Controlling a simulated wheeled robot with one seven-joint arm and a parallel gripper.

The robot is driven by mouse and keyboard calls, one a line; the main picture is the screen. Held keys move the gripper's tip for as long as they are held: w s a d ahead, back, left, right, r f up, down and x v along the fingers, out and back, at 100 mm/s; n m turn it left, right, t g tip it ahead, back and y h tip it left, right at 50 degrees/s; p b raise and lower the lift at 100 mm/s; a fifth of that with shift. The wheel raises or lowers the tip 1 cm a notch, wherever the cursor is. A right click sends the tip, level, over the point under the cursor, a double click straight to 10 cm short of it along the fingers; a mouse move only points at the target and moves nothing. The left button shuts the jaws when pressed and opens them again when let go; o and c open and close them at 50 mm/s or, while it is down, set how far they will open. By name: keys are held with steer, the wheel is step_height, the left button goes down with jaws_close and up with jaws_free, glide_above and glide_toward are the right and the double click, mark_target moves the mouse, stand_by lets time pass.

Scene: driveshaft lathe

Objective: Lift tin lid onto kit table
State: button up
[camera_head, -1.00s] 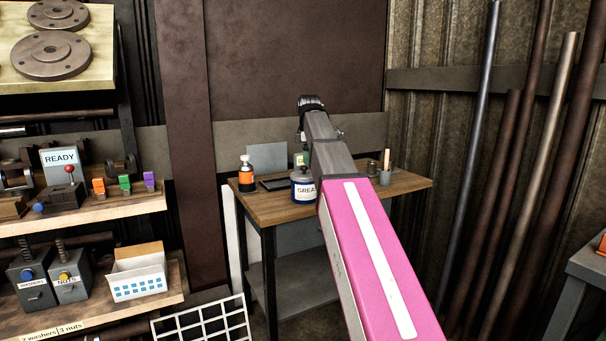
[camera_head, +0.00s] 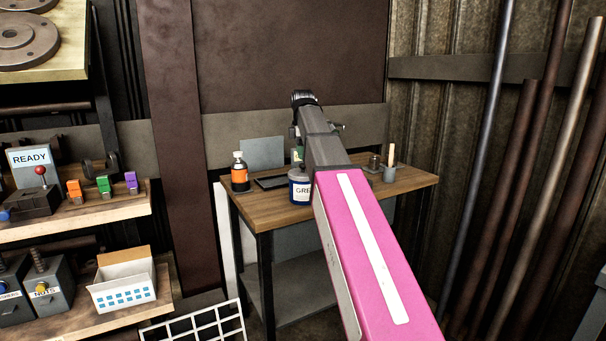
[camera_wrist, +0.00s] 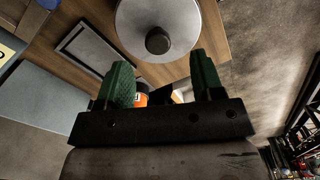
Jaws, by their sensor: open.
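The tin lid (camera_wrist: 185,32) is a round pale grey disc with a dark knob (camera_wrist: 158,41) at the top of the wrist view. My gripper (camera_wrist: 162,62) has two green fingers, spread apart with no lid between them. The lid's near edge lies just beyond the fingertips, and the knob is ahead of the gap. In the head view the blue grease tin (camera_head: 298,190) stands on the wooden kit table (camera_head: 270,213), partly behind my arm. The lid seems to be on the tin. My fingers are hidden in the head view.
An orange bottle (camera_head: 239,174) and a dark flat tray (camera_head: 271,183) are left of the tin. A small cup with a wooden handle (camera_head: 389,173) stands at the right. A shelf (camera_head: 110,215) is at the left. Long bars (camera_head: 480,160) lean at the right.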

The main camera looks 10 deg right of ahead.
mark_target(303, 164)
steer(key=shift+w+d+f, duration=0.1)
steer(key=shift+f, duration=2.7)
steer(key=c, duration=1)
